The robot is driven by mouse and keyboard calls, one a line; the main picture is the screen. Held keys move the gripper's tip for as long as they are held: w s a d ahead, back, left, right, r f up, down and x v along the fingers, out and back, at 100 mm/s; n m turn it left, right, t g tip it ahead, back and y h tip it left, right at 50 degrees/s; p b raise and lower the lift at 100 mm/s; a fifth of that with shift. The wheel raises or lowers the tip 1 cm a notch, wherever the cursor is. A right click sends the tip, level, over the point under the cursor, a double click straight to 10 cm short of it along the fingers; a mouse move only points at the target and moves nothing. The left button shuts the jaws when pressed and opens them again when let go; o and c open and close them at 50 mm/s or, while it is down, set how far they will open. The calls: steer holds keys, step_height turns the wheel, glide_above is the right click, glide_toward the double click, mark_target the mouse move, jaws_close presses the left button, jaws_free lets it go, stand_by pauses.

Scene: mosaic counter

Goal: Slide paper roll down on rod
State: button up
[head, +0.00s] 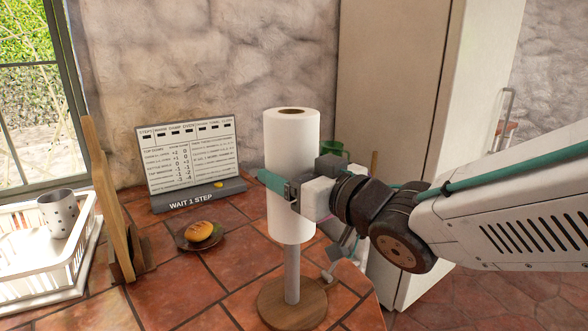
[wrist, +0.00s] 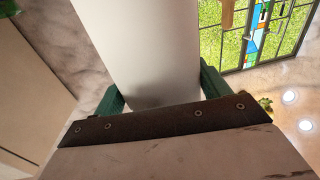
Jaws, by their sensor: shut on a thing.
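The white paper roll (head: 291,150) stands upright in the head view, its brown core opening at the top. It sits around the upper part of the rod (head: 292,272), whose lower part shows bare between the roll and the round wooden base (head: 291,302). No rod tip shows above the roll. My gripper (head: 277,186) is shut on the roll from the right, at about mid-height. In the wrist view the roll (wrist: 150,50) lies between my two green fingers (wrist: 160,88). The far finger's contact is partly hidden in the head view.
A plate with a bun (head: 198,232), a wooden board (head: 110,205) and a white rack (head: 35,265) with a metal cup (head: 60,214) are left. The counter's edge is at right.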

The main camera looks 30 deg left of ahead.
mark_target(294, 227)
steer(key=shift+f, duration=0.3)
steer(key=shift+f, duration=1.1)
steer(key=shift+f, duration=0.15)
steer(key=shift+f, duration=0.5)
steer(key=shift+f, duration=0.2)
steer(key=shift+f, duration=1.15)
steer(key=shift+f, duration=0.75)
steer(key=shift+f, duration=1.25)
